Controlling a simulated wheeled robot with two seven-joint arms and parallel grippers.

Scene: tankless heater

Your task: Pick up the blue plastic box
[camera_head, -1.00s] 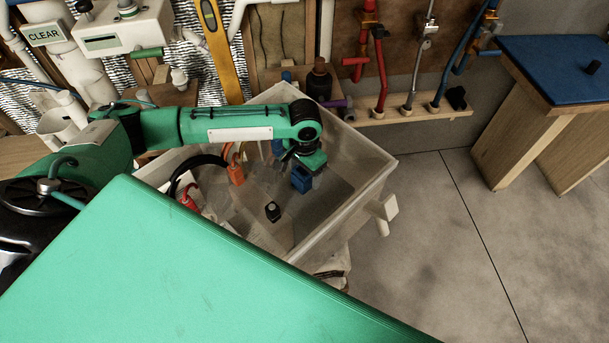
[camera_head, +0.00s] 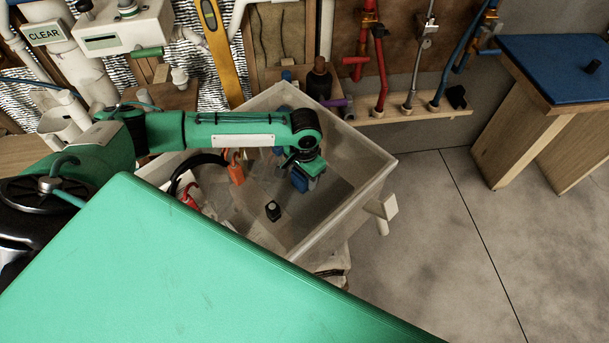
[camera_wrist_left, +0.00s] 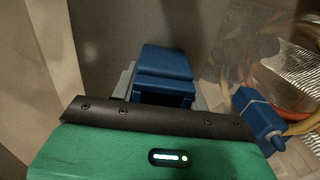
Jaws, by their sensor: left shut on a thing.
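The blue plastic box (camera_head: 299,182) is inside the clear-walled bin (camera_head: 352,205), toward its back middle. My left gripper (camera_head: 305,170) reaches down into the bin from above and partly covers the box. In the left wrist view the blue box (camera_wrist_left: 165,62) sits between the grey fingers of the left gripper (camera_wrist_left: 163,98), which is shut on it. The dark bar and green housing of the gripper hide the box's near end. I cannot tell whether the box touches the bin floor. My right gripper is not in view.
An orange-handled tool (camera_head: 236,172), a red item (camera_head: 190,202) and a small black object (camera_head: 272,210) lie in the bin. A blue connector (camera_wrist_left: 258,118) is close beside the gripper. A pipe rack (camera_head: 415,118) stands behind; open floor is at right.

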